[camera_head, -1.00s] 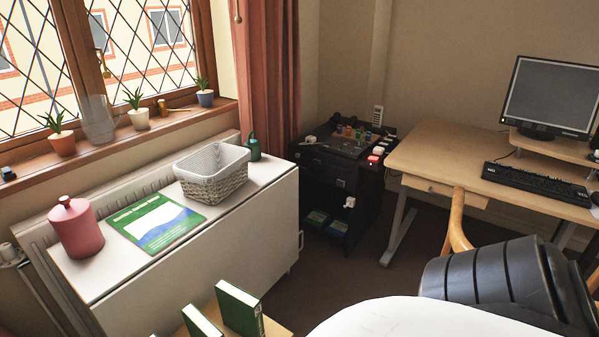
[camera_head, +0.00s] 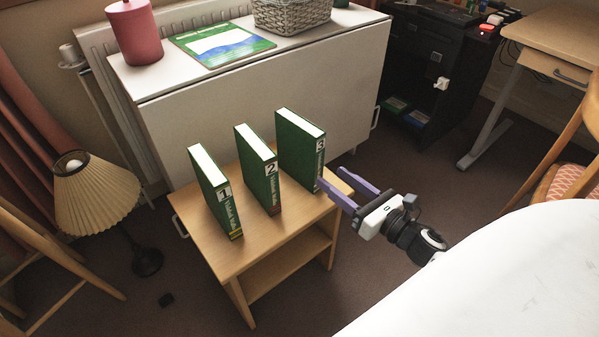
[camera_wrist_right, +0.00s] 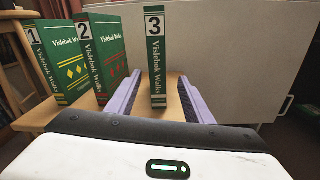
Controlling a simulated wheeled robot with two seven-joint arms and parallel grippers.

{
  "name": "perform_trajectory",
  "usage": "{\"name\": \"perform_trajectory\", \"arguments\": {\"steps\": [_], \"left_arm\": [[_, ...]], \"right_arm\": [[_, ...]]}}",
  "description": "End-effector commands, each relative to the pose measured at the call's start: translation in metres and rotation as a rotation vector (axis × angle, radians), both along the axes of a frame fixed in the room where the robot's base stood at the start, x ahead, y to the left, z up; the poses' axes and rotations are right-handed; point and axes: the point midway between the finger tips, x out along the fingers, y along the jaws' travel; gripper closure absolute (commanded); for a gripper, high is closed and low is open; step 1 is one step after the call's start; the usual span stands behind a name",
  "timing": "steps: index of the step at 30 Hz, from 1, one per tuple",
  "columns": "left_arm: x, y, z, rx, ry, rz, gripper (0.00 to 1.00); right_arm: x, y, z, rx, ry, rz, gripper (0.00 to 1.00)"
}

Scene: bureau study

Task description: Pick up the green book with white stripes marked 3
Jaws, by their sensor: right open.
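The green book marked 3 (camera_head: 298,148) stands upright on a small wooden table (camera_head: 236,262), rightmost of three. In the right wrist view, its spine with the 3 (camera_wrist_right: 156,55) faces me. My right gripper (camera_head: 331,177) is open and empty, its two purple fingers pointing at this book from the right. In the wrist view, the spine appears between the two fingers; I cannot tell whether they touch it. My left gripper is not in view.
Green books marked 2 (camera_head: 258,172) and 1 (camera_head: 213,190) stand to the left of it. A white cabinet (camera_head: 262,98) is close behind the table. A lamp (camera_head: 95,195) stands at left, and a chair (camera_head: 572,165) at right.

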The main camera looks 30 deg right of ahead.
Motion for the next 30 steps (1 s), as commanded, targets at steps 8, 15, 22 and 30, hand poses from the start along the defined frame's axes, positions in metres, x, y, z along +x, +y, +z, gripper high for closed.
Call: {"name": "perform_trajectory", "arguments": {"steps": [8,15,22,30], "left_arm": [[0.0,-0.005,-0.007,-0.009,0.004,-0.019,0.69],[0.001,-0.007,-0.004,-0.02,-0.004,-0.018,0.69],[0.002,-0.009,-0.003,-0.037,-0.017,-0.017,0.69],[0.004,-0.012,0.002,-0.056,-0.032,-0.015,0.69]], "right_arm": [[0.024,-0.001,-0.006,-0.194,-0.045,0.035,0.53],[0.051,0.003,-0.007,-0.189,-0.041,0.033,0.53],[0.076,0.013,-0.008,-0.187,-0.043,0.033,0.53],[0.103,0.019,-0.008,-0.186,-0.039,0.032,0.53]]}}
